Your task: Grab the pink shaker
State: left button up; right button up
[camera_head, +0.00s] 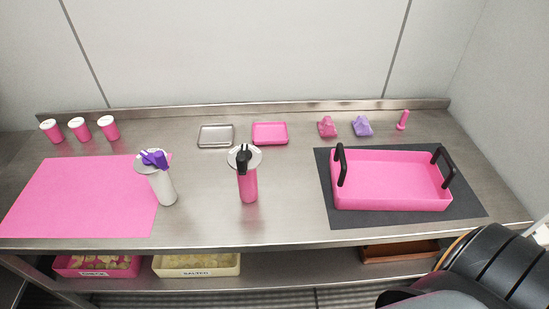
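A pink shaker-like bottle (248,187) with a round grey top and a black lever stands upright near the middle of the steel table. A white one (166,188) with a grey top and a purple lever stands to its left, at the right edge of a pink mat. Several smaller possible shakers are pink cups with white lids: one (51,131), another (79,130) and a third (108,128) stand in a row at the back left. Neither gripper shows in the head view. Part of my arm fills the lower right corner.
A pink tray (338,203) with black handles sits on a dark mat (465,209) at right. A grey tray (216,143), a pink tray (270,141) and small pink and purple items lie at the back. Bins stand on the lower shelf. The table around the middle bottle is clear.

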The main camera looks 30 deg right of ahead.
aim_at(248, 184)
jog(key=z, duration=0.7)
jog(key=i+j+z, duration=0.2)
jog(key=k+j, duration=0.05)
jog(key=j, duration=0.05)
